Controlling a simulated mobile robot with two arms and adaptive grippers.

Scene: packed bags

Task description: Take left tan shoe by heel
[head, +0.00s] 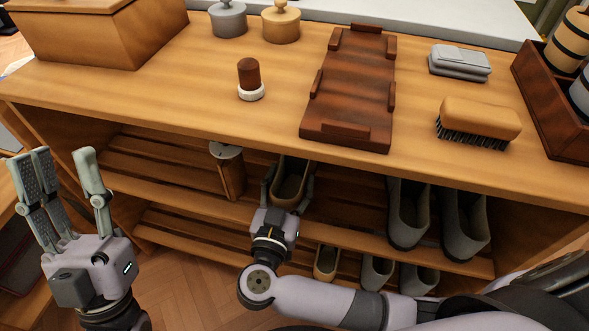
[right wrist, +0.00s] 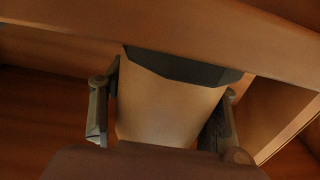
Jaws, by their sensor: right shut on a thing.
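A tan shoe (head: 291,186) with a dark opening sits on the upper slatted shelf under the bench top. My right gripper (head: 287,183) is shut on it, one finger on each side of the near end. In the right wrist view the tan shoe (right wrist: 168,100) fills the space between the fingers of my right gripper (right wrist: 160,112), with a dark rim at its top. The shoe's far part is in the shelf's shade. Another tan shoe (head: 326,263) stands on the lower shelf. My left gripper (head: 60,165) is open and empty, left of the bench front.
Grey shoes stand on the upper (head: 407,222) and lower (head: 377,272) shelves at right. A wooden cylinder with a pale top (head: 229,170) stands left of my right gripper. The bench top (head: 200,100) overhangs the shelf and carries a brush (head: 478,121) and a dark wooden tray (head: 350,85).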

